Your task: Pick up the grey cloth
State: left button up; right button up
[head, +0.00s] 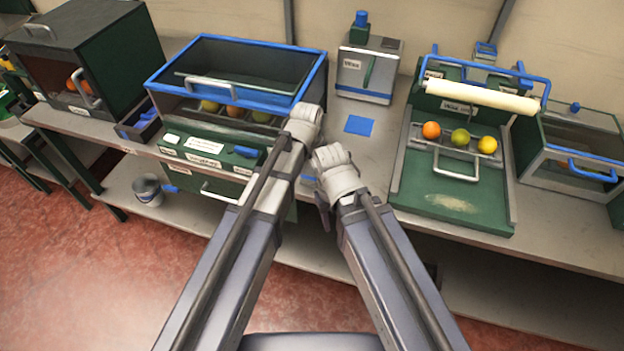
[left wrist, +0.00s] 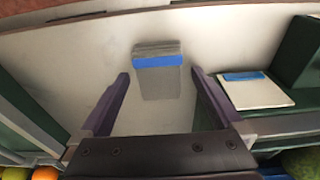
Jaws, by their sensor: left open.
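A flat grey piece with a blue band, which looks like the grey cloth (left wrist: 160,88), lies on a pale surface in the left wrist view. It shows between the two fingers of my left gripper (left wrist: 160,75), which is open and empty; I cannot tell the gap to the cloth. In the head view my left gripper (head: 306,117) is over the bench, right of the blue-rimmed bin. I cannot make out the cloth there; the arms hide part of the bench. My right gripper (head: 332,160) is close beside the left one, and its jaws are not clear.
A blue-rimmed bin (head: 238,97) holding fruit stands left of my grippers. A blue square (head: 360,125) lies on the bench (head: 372,155), before a grey labelled box (head: 350,75). A green tray (head: 450,205) with several fruits stands right. A bucket (head: 148,190) sits on the lower shelf.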

aim_at(312, 172)
pick_arm(q)
jog(key=c, duration=1.4)
jog(key=shift+r, duration=0.15)
notch_tip(312, 172, up, 28)
jog(key=p, duration=2.8)
jog(key=o, duration=0.8)
jog(key=c, duration=0.6)
notch_tip(312, 172, down, 14)
jog(key=b, duration=1.3)
jog(key=shift+b, duration=0.4)
jog(key=shift+d, duration=0.1)
